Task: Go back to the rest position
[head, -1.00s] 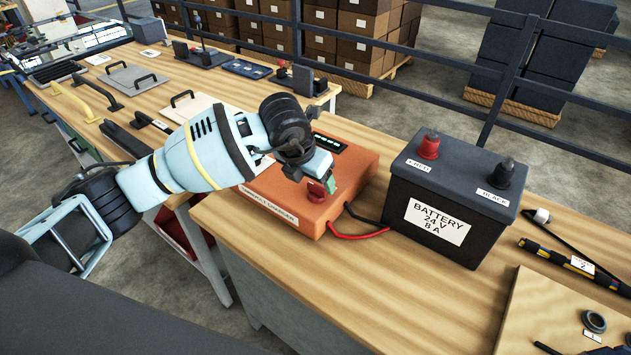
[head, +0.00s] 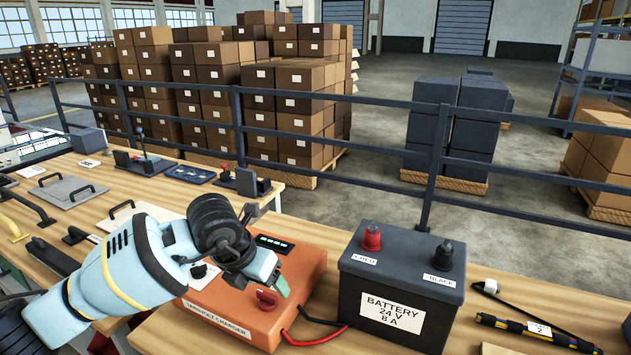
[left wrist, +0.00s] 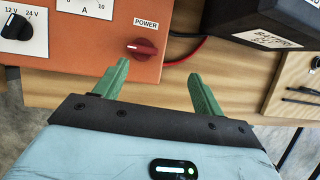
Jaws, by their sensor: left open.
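My left gripper (head: 277,284) hangs over the front right part of the orange charger (head: 218,322) in the head view, close to its red power knob (head: 267,299). In the left wrist view its two green fingers (left wrist: 158,84) are spread apart with nothing between them. The power knob (left wrist: 141,48) shows just beyond the fingers there, apart from them. My right gripper is in neither view.
A dark battery (head: 400,285) with a red and a black terminal stands right of the charger. Red and black cables (head: 313,340) run between them. A striped tool (head: 530,331) lies farther right. A railing (head: 350,177) runs behind the bench.

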